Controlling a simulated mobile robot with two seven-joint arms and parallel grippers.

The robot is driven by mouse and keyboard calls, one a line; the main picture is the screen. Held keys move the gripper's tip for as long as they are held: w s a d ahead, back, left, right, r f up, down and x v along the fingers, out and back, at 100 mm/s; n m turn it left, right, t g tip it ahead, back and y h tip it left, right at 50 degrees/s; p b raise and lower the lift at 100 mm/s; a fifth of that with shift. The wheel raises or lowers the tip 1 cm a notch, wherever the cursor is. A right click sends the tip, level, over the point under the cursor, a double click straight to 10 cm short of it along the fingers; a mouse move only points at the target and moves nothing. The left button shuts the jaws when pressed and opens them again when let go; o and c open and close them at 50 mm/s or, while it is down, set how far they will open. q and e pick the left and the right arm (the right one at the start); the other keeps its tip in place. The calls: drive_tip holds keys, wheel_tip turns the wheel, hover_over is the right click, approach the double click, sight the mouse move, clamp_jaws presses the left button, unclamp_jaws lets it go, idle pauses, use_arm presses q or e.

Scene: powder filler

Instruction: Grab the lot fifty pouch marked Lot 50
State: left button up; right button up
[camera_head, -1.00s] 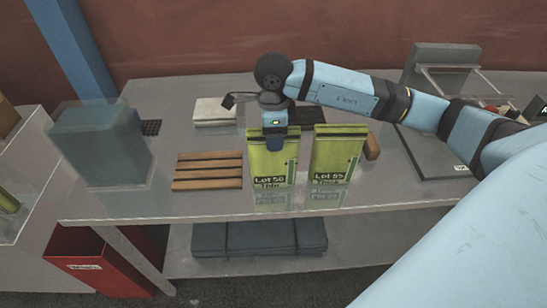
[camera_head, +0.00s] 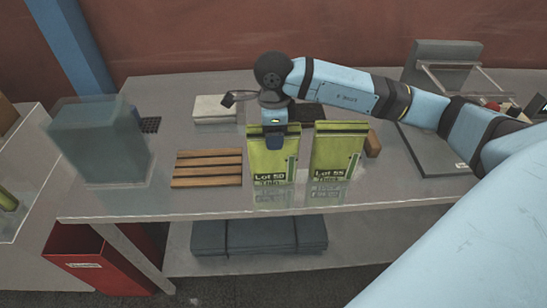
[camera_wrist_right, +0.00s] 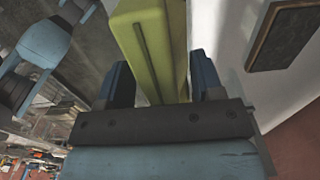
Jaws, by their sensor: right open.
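The green pouch marked Lot 50 (camera_head: 268,162) stands upright on the table, left of a similar pouch marked Lot 55 (camera_head: 335,150). In the right wrist view the pouch (camera_wrist_right: 150,45) passes between the two open fingers of the gripper (camera_wrist_right: 163,85), one on each side. The finger behind the pouch is hidden in the head view. My left gripper is not in view.
A slatted wooden rack (camera_head: 207,168) lies left of the pouches. A translucent blue-grey block (camera_head: 98,142) stands at the table's left end. A grey device (camera_head: 436,150) is on the right. Behind lies a white box (camera_head: 213,109). The front strip of the table is clear.

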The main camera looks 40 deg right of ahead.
clamp_jaws()
idle(0.3)
drive_tip(key=shift+r, duration=0.15)
